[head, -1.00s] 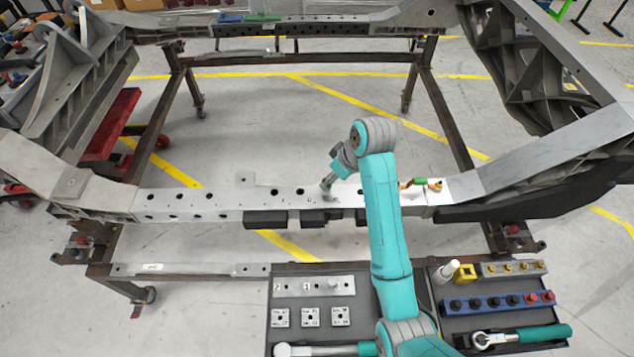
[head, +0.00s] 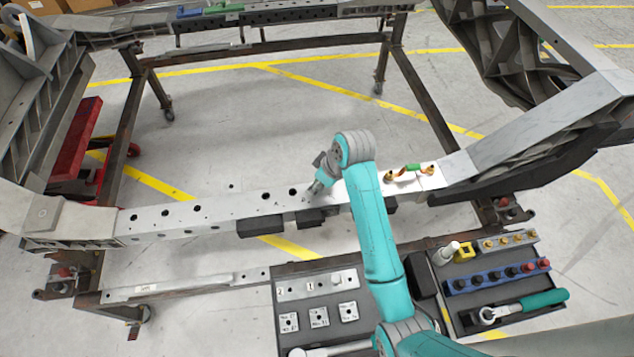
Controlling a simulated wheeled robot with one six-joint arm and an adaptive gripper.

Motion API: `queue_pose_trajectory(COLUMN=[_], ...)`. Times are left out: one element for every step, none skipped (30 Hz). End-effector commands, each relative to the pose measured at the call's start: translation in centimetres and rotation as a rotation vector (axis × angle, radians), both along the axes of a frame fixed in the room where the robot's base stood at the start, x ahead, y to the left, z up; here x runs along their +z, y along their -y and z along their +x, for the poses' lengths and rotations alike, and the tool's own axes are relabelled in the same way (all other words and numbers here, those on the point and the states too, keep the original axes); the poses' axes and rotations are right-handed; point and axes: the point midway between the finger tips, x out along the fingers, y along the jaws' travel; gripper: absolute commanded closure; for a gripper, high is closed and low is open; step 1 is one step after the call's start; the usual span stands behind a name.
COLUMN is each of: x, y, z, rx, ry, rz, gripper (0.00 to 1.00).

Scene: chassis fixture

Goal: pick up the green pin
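A small green piece (head: 414,167) with orange-brown ends lies on top of the near chassis rail (head: 200,212), right of my arm. Whether it is the green pin is hard to tell at this size. A longer green piece (head: 222,8) lies on the far rail beside a blue one. My gripper (head: 316,188) is low over the near rail, left of the small green piece and apart from it. Its fingers are small and partly hidden by my wrist, so whether they are open or shut does not show.
Trays at the front hold a blue socket rack (head: 497,280), a green-handled tool (head: 525,306), a yellow block (head: 464,252) and square marked plates (head: 319,317). Dark blocks (head: 261,227) sit along the near rail's front. Floor inside the frame is clear.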

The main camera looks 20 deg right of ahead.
Motion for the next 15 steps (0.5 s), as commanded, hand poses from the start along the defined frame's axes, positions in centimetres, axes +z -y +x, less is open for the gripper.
queue_pose_trajectory(x=[0.01,0.01,0.02,0.01,0.02,0.02,0.01,0.01,0.02,0.02,0.02,0.02,0.02,0.05,0.14], y=[-0.01,-0.01,-0.01,-0.02,-0.01,-0.01,-0.02,-0.02,-0.02,-0.02,-0.02,-0.02,-0.02,-0.02,-0.02], z=[0.02,0.02,0.01,0.02,0.02,0.02,0.02,0.02,0.03,0.03,0.03,0.03,0.03,0.03,0.05], rx=[0.000,0.000,0.000,0.000,0.000,0.000,0.000,0.000,0.000,0.000,0.000,0.000,0.000,0.000,0.000], ry=[0.000,0.000,0.000,0.000,0.000,0.000,0.000,0.000,0.000,0.000,0.000,0.000,0.000,0.000,0.000], rz=[0.000,0.000,0.000,0.000,0.000,0.000,0.000,0.000,0.000,0.000,0.000,0.000,0.000,0.000,0.000], gripper=[0.55,0.63,0.73,0.80,0.88,0.98,1.00,1.00,1.00,1.00,1.00,1.00,1.00,1.00,1.00])
